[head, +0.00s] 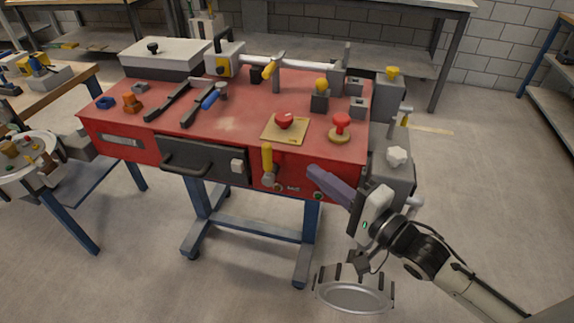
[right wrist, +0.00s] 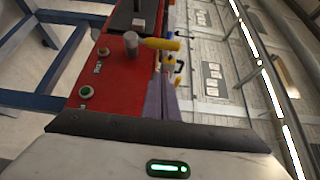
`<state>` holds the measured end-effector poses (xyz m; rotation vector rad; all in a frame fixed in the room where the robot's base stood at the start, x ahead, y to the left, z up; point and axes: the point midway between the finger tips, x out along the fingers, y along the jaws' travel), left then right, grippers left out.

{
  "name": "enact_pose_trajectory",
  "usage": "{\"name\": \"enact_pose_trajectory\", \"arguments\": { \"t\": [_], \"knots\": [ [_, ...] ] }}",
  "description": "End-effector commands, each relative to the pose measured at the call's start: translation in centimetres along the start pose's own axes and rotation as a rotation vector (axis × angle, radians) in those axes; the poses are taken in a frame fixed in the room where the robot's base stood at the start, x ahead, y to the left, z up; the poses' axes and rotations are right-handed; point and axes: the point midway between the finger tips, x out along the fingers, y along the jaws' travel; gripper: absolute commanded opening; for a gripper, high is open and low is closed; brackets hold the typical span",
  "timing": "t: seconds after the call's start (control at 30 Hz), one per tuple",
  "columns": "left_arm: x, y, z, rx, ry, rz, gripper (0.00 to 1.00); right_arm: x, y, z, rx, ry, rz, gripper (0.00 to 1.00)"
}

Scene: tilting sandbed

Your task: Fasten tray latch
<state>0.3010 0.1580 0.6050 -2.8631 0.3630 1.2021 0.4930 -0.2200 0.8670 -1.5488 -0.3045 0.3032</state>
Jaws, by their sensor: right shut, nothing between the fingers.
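A dark grey tray front (head: 185,164) with a bar handle is set into the front of the red bench (head: 225,112). A small pale block (head: 237,166), possibly the latch, sits at its right end. Right of it a yellow-handled lever (head: 267,158) stands upright on a grey pivot; it also shows in the right wrist view (right wrist: 160,44). I cannot tell which of these is the latch. My right gripper (head: 312,170) has purple fingers, shut and empty, in front of the bench's right front, right of the lever and apart from it. My left gripper is out of view.
Open floor lies in front.

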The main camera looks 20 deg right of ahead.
Motion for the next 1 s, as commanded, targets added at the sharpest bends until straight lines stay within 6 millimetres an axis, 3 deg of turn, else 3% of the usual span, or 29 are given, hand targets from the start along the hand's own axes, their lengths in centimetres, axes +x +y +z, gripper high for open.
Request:
{"name": "enact_pose_trajectory", "arguments": {
  "t": [0.23, 0.4, 1.0],
  "knots": [
    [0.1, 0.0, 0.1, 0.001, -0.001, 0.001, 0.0, 4.7, -0.1, 0.0, -0.002, 0.0, -0.003, 0.0],
    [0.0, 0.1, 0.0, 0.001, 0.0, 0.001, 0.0, 6.2, 0.0, 2.0, 0.002, 0.0, 0.0, 0.0],
    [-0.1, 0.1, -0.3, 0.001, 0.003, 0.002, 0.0, 7.1, 0.0, 3.0, -0.002, -0.002, 0.004, 0.0]
  ]
}}
